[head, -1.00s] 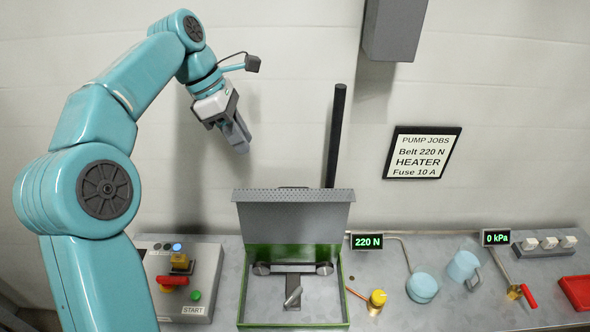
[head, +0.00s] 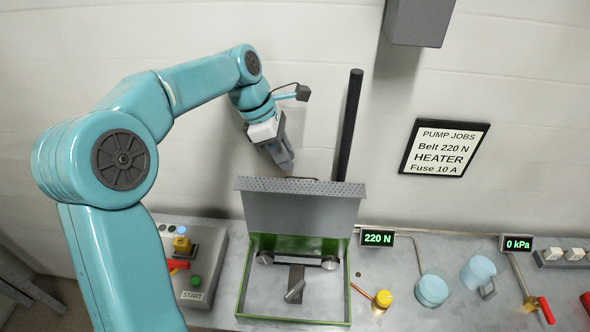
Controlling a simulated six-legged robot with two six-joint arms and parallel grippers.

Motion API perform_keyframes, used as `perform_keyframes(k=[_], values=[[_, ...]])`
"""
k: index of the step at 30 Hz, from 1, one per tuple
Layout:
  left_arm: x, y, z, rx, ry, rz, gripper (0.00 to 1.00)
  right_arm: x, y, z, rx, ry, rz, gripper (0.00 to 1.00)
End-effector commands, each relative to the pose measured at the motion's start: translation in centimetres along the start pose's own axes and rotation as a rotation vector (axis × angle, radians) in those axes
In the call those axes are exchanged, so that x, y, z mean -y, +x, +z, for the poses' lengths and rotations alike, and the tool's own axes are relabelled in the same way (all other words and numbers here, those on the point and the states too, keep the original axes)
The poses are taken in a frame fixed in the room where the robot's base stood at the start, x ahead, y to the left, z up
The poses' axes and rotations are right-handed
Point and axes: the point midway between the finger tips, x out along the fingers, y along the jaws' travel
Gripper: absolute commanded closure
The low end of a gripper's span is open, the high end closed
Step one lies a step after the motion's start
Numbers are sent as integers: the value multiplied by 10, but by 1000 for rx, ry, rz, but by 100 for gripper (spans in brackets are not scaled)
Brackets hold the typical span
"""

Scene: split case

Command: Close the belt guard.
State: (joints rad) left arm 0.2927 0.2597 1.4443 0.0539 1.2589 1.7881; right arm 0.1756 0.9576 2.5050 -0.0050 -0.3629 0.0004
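The belt guard (head: 300,212) is a grey perforated lid, raised at the back of a green-rimmed case (head: 240,290). Inside the open case are a dark belt bar with rollers (head: 297,262) and a grey lever (head: 295,291). My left gripper (head: 284,160) is above and behind the raised guard, near its top edge, pointing down. It appears apart from the guard; its fingers look close together, but I cannot tell whether they are shut. My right gripper is not in view.
A control box (head: 192,275) with a red switch and START label stands left of the case. A black post (head: 348,125) rises behind it. To the right are a 220 N display (head: 377,238), a yellow knob (head: 383,298) and blue cylinders (head: 431,290).

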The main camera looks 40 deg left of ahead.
Motion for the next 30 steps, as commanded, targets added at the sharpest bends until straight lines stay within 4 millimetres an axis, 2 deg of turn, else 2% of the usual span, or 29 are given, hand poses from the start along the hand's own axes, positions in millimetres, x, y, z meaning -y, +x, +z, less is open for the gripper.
perform_keyframes(k=[3,9,19,20,21,22,30], values=[[0,24,2,0,1,-4,77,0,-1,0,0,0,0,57],[-2,47,3,0,1,-2,77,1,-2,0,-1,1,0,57],[-4,52,3,1,1,0,77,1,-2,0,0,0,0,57],[-4,52,3,1,1,0,83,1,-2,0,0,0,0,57],[-4,52,3,1,1,0,96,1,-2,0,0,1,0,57],[-4,52,3,1,1,0,100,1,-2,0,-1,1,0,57],[-4,51,2,-1,1,0,100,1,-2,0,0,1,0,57]])
